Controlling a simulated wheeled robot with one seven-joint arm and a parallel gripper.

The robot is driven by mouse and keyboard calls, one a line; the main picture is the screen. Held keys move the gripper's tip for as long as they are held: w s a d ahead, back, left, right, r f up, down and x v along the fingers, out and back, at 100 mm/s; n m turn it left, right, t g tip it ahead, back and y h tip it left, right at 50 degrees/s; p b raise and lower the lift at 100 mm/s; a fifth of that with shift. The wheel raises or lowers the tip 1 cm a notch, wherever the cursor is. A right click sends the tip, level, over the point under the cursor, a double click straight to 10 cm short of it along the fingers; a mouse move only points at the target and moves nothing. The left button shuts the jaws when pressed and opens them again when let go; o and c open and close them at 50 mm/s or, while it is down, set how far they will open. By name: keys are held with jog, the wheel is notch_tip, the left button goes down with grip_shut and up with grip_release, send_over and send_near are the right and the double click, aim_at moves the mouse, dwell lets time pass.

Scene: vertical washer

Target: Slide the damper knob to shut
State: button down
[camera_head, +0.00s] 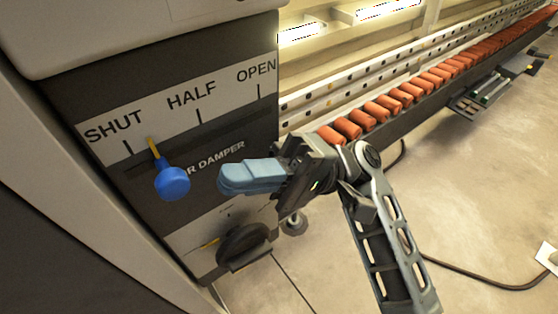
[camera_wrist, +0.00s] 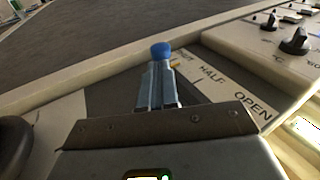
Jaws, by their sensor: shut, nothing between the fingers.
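The blue damper knob (camera_head: 172,183) sticks out from the dark damper panel in the head view. Its yellow pointer (camera_head: 153,147) stands a little right of the SHUT mark, between SHUT and HALF. My gripper (camera_head: 224,180) is shut and empty, with its light-blue fingers to the right of the knob. A visible gap lies between the fingertips and the knob in the head view. In the wrist view the knob (camera_wrist: 161,50) shows just beyond the tips of my closed fingers (camera_wrist: 158,66); whether they touch cannot be told there.
The label strip (camera_head: 190,103) reads SHUT, HALF and OPEN from left to right. A black rotary knob (camera_head: 243,245) sits lower on the panel, below my gripper. A conveyor with orange rollers (camera_head: 400,98) runs behind at the right. Floor at the right is mostly clear.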

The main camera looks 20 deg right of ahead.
aim_at(176, 197)
jog(key=shift+p+x, duration=0.3)
jog(key=shift+x, duration=1.25)
jog(key=shift+s+a, duration=0.2)
jog(key=shift+a, duration=0.45)
jog(key=shift+s+a, duration=0.15)
jog(key=shift+a, duration=0.55)
